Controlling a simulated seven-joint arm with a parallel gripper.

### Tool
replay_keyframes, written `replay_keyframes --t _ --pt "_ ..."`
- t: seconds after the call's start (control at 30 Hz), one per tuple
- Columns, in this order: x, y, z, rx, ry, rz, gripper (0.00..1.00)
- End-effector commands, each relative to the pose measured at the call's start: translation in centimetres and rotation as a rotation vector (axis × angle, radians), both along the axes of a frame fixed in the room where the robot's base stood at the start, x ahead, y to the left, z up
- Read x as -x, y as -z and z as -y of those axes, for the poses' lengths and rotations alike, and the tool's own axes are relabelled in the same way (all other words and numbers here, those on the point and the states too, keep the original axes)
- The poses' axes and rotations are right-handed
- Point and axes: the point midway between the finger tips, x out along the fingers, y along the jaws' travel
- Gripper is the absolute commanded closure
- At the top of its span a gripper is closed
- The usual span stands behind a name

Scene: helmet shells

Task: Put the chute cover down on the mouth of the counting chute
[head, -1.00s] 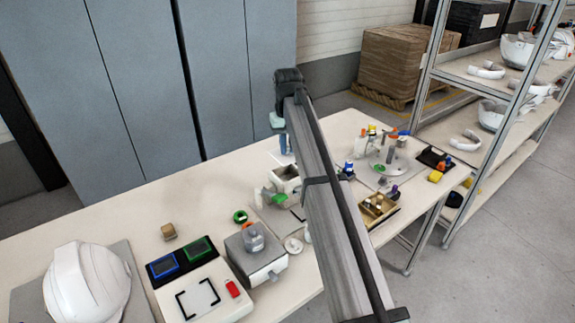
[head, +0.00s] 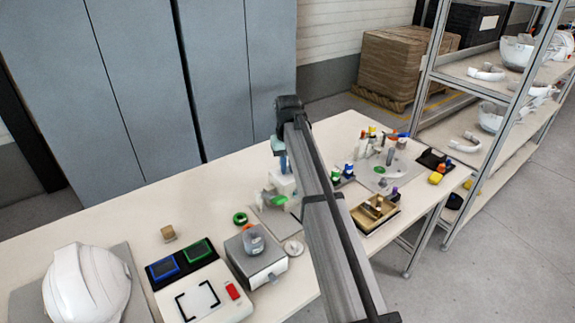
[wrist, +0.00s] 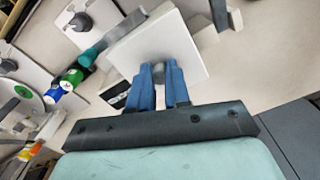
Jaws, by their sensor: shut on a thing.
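My gripper (wrist: 160,74) is shut on the small grey knob of the chute cover, a white square plate (wrist: 128,52) that fills the middle of the wrist view. In the head view, my gripper's blue fingers (head: 284,165) point down behind the arm link. Just under them is a white block-like shape (head: 281,184), where the cover and the counting chute seem to overlap. The chute's mouth is hidden. I cannot tell whether the cover touches the chute or hangs just above it.
A green ring (head: 240,218) and a grey box with a clear cup (head: 253,240) stand in front. A wooden tray (head: 376,213) and several coloured bottles (head: 347,172) are to the right. A white helmet (head: 86,285) lies at left. The table's back left is clear.

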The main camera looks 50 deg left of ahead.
Motion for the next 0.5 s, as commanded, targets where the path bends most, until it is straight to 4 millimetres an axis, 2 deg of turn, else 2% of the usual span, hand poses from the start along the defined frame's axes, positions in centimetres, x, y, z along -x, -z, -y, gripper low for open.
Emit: replay_keyframes --t 0.03,0.27,0.5 --pt "0.0 0.03 0.01 0.0 0.0 0.0 0.8" --pt "0.0 0.0 0.0 0.0 0.0 0.0 0.58" --pt "0.0 -0.04 0.0 0.0 0.0 0.0 0.57"
